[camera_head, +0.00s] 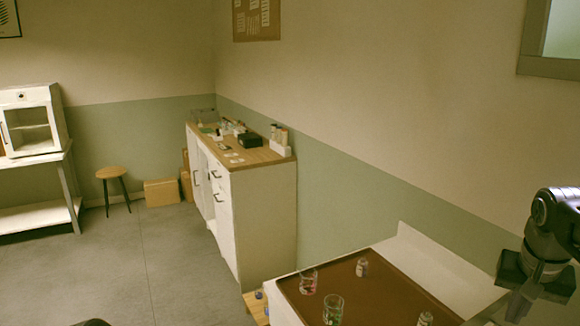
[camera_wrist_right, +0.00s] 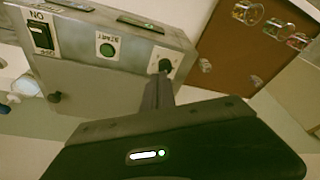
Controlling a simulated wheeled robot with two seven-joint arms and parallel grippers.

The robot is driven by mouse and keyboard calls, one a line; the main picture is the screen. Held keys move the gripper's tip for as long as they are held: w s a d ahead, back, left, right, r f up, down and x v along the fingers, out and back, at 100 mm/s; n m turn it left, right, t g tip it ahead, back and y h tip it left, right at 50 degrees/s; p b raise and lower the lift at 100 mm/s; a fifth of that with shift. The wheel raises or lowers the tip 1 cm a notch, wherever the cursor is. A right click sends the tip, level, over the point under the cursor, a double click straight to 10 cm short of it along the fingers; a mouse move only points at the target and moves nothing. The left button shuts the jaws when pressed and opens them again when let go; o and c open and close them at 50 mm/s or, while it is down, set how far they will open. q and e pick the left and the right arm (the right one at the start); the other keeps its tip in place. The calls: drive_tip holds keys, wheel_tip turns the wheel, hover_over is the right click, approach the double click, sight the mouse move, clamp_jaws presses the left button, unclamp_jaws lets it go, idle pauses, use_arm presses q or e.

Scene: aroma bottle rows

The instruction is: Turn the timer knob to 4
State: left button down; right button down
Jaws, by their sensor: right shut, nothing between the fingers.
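The timer knob (camera_wrist_right: 165,65) is a small dark knob on a pale plate at the right end of a grey control box (camera_wrist_right: 120,55) in the right wrist view. Its pointer and scale are too small to read. My right gripper (camera_wrist_right: 162,82) is shut and empty, its fingertips at the knob in the picture. I cannot tell whether they touch it. In the head view my right gripper (camera_head: 518,303) hangs at the right edge, and the knob is not visible there. My left gripper is not clearly in view.
The control box also has a green START button (camera_wrist_right: 107,50) and an ON switch (camera_wrist_right: 41,36). A brown-topped table (camera_head: 385,300) holds glasses (camera_head: 333,309) and small jars (camera_head: 362,267). A white cabinet (camera_head: 265,215) stands behind it.

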drive_tip(key=shift+s+d+f+b, duration=0.1)
drive_tip(key=shift+f+b, duration=0.6)
drive_tip(key=shift+f, duration=0.1)
wheel_tip(320, 180, down, 5)
drive_tip(key=b, duration=0.4)
drive_tip(key=shift+f, duration=0.2)
